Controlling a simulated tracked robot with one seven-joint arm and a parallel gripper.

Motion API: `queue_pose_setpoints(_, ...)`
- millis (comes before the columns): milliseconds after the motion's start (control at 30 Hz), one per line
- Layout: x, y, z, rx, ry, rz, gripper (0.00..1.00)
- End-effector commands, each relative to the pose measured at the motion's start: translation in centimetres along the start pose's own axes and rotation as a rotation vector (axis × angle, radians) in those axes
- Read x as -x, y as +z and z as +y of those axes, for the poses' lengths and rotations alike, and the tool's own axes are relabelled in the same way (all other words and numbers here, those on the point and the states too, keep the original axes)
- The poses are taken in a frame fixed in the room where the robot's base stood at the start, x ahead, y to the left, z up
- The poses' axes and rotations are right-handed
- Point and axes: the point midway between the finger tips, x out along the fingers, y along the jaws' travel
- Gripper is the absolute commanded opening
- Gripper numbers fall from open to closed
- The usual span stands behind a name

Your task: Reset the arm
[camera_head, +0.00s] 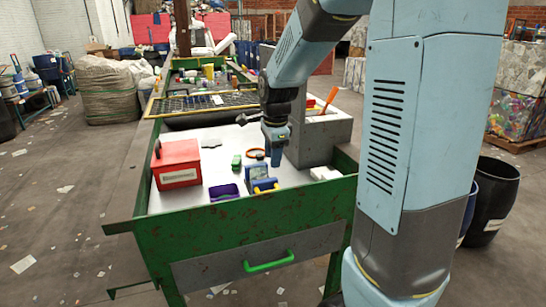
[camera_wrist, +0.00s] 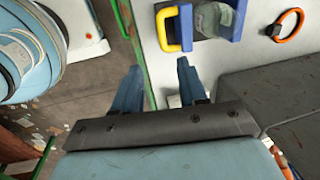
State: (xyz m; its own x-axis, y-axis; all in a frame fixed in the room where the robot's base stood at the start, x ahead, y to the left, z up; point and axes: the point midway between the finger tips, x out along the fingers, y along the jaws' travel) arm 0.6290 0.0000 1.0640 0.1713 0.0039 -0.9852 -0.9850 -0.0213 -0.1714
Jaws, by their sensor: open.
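My gripper (camera_head: 276,155) hangs pointing down over the front part of the sorting belt's white surface (camera_head: 222,168). In the wrist view my gripper (camera_wrist: 160,82) shows its two blue fingers spread apart with nothing between them. The blue holder with a yellow loop (camera_head: 262,184) lies on the white surface just below my gripper in the head view. It also shows at the top of the wrist view (camera_wrist: 178,28), beyond the fingertips.
A grey box (camera_head: 322,138) stands close right of my gripper. An orange ring (camera_head: 255,153) lies behind. The green rim (camera_head: 235,228) borders the front.

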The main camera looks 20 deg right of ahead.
Motion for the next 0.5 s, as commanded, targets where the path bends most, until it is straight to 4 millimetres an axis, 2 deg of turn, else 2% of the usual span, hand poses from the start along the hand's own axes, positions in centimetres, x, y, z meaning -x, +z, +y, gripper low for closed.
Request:
queue_pose_setpoints(267,0.4,0.0,0.2,0.02,-0.006,-0.002,0.42)
queue_pose_setpoints(367,1.7,-0.1,1.1,0.087,-0.023,-0.006,0.42)
queue_pose_setpoints(500,4.5,-0.1,3.3,0.262,-0.064,-0.008,0.42)
